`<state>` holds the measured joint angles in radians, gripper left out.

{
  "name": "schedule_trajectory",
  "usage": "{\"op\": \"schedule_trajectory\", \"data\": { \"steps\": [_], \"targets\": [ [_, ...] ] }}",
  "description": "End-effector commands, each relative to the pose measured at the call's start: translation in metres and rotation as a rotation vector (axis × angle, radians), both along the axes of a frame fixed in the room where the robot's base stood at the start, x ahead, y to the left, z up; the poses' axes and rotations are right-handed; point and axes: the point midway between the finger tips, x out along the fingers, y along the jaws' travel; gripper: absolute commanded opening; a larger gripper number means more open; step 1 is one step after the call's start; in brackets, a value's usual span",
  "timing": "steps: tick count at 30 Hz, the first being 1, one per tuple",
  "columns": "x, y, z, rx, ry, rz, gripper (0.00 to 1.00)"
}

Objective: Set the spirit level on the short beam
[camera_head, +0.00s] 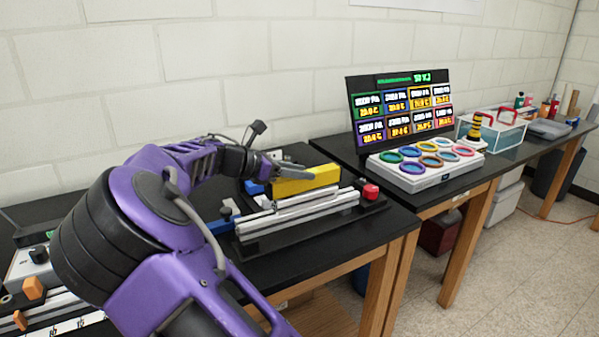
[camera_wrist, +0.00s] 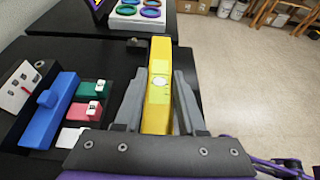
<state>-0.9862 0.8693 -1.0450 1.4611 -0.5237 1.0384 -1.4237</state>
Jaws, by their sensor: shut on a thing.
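The yellow spirit level (camera_head: 308,180) is between my gripper's (camera_head: 285,173) jaws, behind the silver extrusion beams (camera_head: 300,212) in the head view. In the wrist view the level (camera_wrist: 158,112) runs lengthwise between both fingers of my gripper (camera_wrist: 158,88), with its far end projecting past them and a pale round vial on top. The beams lie side by side on a black base at the table's front right; which is the short one I cannot tell. The level's height above the table is unclear, and the beams are not clear in the wrist view.
A red knob (camera_head: 370,191) stands at the beams' right end. A blue part (camera_wrist: 50,110) and green (camera_wrist: 90,89) and red (camera_wrist: 86,112) blocks lie left of my gripper. A screen (camera_head: 400,105) and a panel of coloured rings (camera_head: 425,165) stand on the neighbouring table.

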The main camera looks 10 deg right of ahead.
Motion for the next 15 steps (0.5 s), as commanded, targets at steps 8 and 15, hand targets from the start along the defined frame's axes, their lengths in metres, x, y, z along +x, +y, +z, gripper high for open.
{"op": "schedule_trajectory", "data": {
  "steps": [8,15],
  "targets": [
    [0.0,-0.0004,-0.0066,-0.001,0.0,-0.001,0.48],
    [0.0001,-0.0002,-0.0065,0.0,0.0,0.0,0.7]
  ]
}}
